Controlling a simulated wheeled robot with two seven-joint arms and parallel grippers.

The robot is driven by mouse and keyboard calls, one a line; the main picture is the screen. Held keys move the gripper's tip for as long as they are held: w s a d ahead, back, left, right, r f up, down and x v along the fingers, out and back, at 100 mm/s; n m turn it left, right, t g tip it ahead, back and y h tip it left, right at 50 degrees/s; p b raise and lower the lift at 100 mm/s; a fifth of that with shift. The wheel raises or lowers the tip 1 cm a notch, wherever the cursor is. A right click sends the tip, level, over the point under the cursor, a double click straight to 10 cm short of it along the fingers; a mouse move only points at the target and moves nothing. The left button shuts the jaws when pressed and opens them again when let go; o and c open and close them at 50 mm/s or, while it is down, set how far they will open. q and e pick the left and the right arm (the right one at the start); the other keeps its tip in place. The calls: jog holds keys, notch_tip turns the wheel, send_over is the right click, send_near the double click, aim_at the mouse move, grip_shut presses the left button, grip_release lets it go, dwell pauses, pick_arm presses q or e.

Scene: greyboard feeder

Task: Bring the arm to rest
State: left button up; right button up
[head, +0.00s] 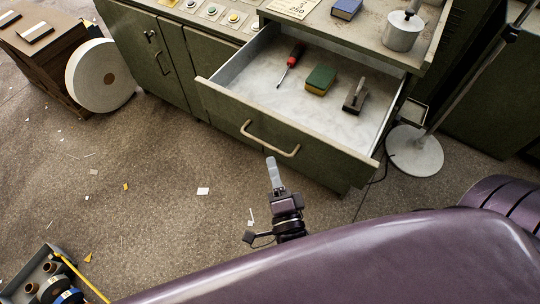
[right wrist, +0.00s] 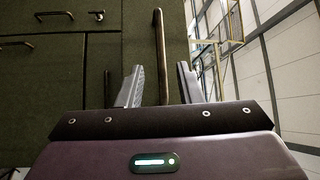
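My right gripper (head: 273,172) is in front of the open drawer, a little below its handle (head: 270,139) in the head view. In the right wrist view its two fingers (right wrist: 158,88) stand apart with nothing between them, and the drawer handle (right wrist: 159,50) shows beyond the gap. The fingers do not visibly touch the handle. My left gripper is in neither view. The drawer (head: 310,130) is pulled out and holds a red-handled screwdriver (head: 290,65), a green and yellow sponge (head: 320,79) and a dark block-like tool (head: 355,96).
A green cabinet counter carries a metal pot (head: 403,31) and a blue box (head: 346,9). A round stand base (head: 415,151) is right of the drawer. A white roll (head: 100,76) stands at left; a toolbox (head: 40,278) sits lower left. Floor between has scattered scraps.

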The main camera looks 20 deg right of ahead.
jog(key=shift+s, duration=0.4)
jog(key=s+f+n+g+y, duration=0.1)
jog(key=s+f+n+g, duration=0.25)
jog(key=f, duration=0.75)
jog(key=s+f+n+g+y, duration=0.25)
jog(key=f+n, duration=0.25)
jog(key=f, duration=0.6)
jog(key=s+f+n+g, duration=0.2)
jog(key=f+n+g, duration=0.2)
jog(key=f, duration=0.7)
jog(key=s+d+f+n+g, duration=0.4)
jog(key=s+d+f, duration=0.1)
jog(key=s+f, duration=0.2)
jog(key=s+d+f+n+g+h, duration=0.1)
jog(key=s+d+f+n+g, duration=0.2)
jog(key=s+f, duration=0.5)
jog(key=shift+s+d+f+n+g, duration=0.3)
jog(key=shift+s+d+g, duration=0.5)
jog(key=shift+d, duration=0.45)
jog(key=shift+s+h, duration=0.1)
jog(key=shift+h, duration=0.15)
